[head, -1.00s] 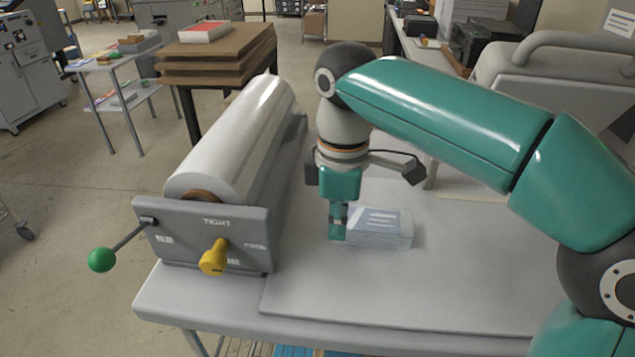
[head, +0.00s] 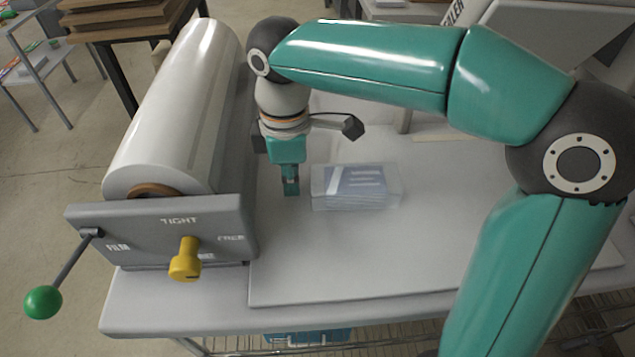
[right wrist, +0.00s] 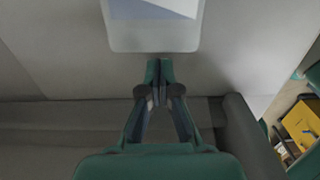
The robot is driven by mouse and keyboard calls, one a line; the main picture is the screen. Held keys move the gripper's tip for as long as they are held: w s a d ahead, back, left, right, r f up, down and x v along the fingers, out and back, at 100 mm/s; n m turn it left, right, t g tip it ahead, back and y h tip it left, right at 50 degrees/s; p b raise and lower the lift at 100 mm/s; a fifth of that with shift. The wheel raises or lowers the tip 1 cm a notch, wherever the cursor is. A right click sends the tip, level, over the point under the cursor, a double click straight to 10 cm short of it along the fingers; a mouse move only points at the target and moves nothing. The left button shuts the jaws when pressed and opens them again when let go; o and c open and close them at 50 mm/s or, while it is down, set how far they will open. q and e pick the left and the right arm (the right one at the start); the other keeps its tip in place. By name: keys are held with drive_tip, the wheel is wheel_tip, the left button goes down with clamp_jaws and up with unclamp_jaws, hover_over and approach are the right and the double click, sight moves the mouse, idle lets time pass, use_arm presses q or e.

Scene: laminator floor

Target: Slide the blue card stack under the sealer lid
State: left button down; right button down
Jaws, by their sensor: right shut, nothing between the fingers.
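The blue card stack (head: 356,187) lies flat on the grey board, with a blue and white top inside what looks like a clear wrap. It also shows at the top of the right wrist view (right wrist: 153,30). My right gripper (head: 291,190) points down just left of the stack, its fingers shut and empty. In the right wrist view the fingertips (right wrist: 159,65) are close to the stack's near edge; I cannot tell whether they touch it. Part of the sealer (head: 500,15) shows at the top right, partly hidden by my right arm. My left gripper is not in view.
A film roll (head: 175,110) on a stand with a yellow knob (head: 185,259) and a green-ended lever (head: 43,302) stands left of my right gripper. The grey board (head: 330,275) is clear in front of the stack. Brown boards (head: 120,20) are piled at the back left.

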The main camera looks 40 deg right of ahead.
sight(318, 198)
drive_tip(key=shift+s+d+f+p, duration=0.2)
drive_tip(key=shift+s+d+f, duration=0.1)
drive_tip(key=shift+s+d, duration=0.25)
drive_tip(key=shift+s+d+f+p, duration=0.15)
drive_tip(key=shift+s+d+f, duration=0.15)
drive_tip(key=shift+d, duration=0.35)
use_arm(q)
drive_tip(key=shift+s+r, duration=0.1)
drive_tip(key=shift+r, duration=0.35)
use_arm(e)
drive_tip(key=shift+s+d, duration=0.35)
drive_tip(key=shift+d, duration=0.1)
drive_tip(key=shift+d, duration=0.1)
